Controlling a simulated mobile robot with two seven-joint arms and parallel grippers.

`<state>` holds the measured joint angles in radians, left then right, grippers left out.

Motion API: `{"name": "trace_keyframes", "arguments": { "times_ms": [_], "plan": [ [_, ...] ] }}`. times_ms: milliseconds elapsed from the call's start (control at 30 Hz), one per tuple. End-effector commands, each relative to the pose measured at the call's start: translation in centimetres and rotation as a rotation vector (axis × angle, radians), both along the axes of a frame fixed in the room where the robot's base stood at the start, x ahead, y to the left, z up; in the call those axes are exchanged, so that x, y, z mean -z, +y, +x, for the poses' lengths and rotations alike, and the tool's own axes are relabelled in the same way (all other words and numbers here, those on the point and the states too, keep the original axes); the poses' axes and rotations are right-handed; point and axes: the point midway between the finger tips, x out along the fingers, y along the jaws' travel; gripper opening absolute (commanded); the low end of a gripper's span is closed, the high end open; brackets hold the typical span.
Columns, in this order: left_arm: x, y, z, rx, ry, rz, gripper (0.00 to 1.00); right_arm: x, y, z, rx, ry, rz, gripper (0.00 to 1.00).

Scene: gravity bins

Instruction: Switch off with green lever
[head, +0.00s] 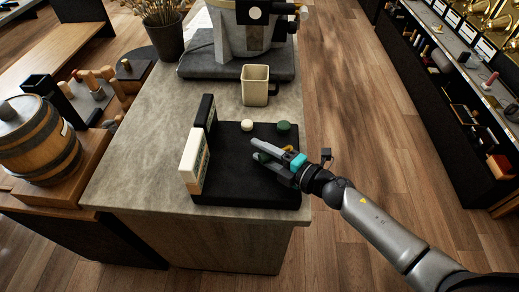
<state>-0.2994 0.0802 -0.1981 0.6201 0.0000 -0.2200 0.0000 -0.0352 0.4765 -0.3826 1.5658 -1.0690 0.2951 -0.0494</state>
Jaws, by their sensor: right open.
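A dark green round-topped piece (283,127) stands at the back right of a black tray-like base (230,165) on the counter. A cream round-topped piece (247,125) stands to its left. Whether either is a lever, I cannot tell. My right gripper (262,151) reaches in from the right over the base, with its fingers apart, nearer the front than the green-topped piece. My left gripper is not in view.
A beige mug (255,86) stands behind the base, before a grey machine (245,45). A white box (194,160) and a black upright block (207,113) stand at the base's left. The counter (135,150) is clear further left.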

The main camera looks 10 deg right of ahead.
Motion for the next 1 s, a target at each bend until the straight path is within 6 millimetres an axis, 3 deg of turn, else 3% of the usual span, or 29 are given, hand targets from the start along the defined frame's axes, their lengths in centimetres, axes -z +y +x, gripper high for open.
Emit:
{"name": "trace_keyframes", "arguments": {
  "times_ms": [433,833,1000],
  "plan": [
    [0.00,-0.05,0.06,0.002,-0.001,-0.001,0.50,0.14,0.51,0.64,-0.001,0.000,0.000,0.46],
    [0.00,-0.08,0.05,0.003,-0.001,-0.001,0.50,0.13,0.47,0.62,0.000,0.000,0.000,0.01],
    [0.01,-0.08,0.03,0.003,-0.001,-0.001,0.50,0.13,0.47,0.62,0.000,0.000,0.000,0.00]
  ]
}}
